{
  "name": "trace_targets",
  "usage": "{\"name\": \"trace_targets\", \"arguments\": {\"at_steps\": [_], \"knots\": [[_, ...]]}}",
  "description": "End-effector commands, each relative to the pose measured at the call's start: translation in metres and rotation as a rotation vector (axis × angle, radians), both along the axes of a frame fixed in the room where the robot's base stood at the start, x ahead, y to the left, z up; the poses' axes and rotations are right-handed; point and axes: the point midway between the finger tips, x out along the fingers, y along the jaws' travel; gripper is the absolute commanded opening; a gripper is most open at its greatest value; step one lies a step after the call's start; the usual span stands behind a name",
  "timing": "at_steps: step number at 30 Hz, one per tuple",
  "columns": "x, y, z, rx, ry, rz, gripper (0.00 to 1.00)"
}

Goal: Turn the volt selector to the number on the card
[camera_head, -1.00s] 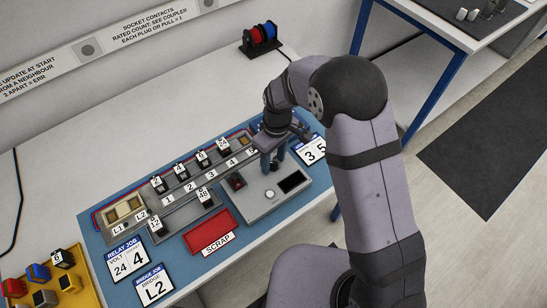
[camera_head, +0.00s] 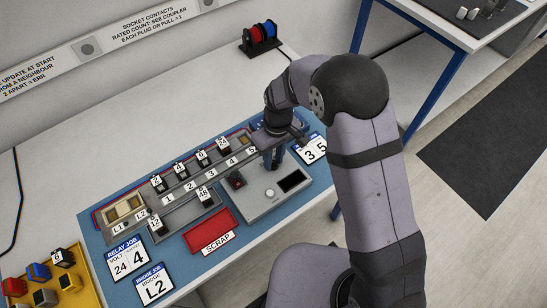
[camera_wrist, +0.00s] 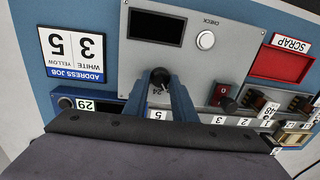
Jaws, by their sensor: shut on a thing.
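The volt selector, a small dark knob (camera_wrist: 160,77), sits on the grey panel (camera_wrist: 225,50) below the dark display in the wrist view. My gripper (camera_wrist: 160,88) is shut on the knob, one blue finger on each side. A partly covered 24 mark shows beside the knob, upside down in this view. Where the knob points I cannot tell. In the head view my gripper (camera_head: 272,163) stands over the far end of the panel and hides the knob. The RELAY JOB card (camera_head: 127,262) lies at the mat's near left and shows 24 under VOLT, with a 4 beside it.
A white button (camera_wrist: 205,40) and dark display (camera_wrist: 156,27) are on the panel, with a red-and-black switch (camera_wrist: 225,98) nearby. The ADDRESS JOB card (camera_wrist: 73,56), red SCRAP tray (camera_head: 211,232), BRIDGE JOB card (camera_head: 153,285) and numbered sockets (camera_head: 205,170) surround it.

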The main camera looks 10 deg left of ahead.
Motion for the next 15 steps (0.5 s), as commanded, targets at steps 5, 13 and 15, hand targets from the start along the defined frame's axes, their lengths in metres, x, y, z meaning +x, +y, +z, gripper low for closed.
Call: {"name": "trace_targets", "arguments": {"at_steps": [5, 13, 15], "knots": [[0.0001, -0.0001, 0.0014, 0.001, 0.0, -0.146, 0.02], [0.0003, -0.0004, 0.0019, 0.003, -0.001, -0.372, 0.02], [0.0004, -0.0005, 0.0019, 0.002, -0.003, -0.422, 0.02]]}}
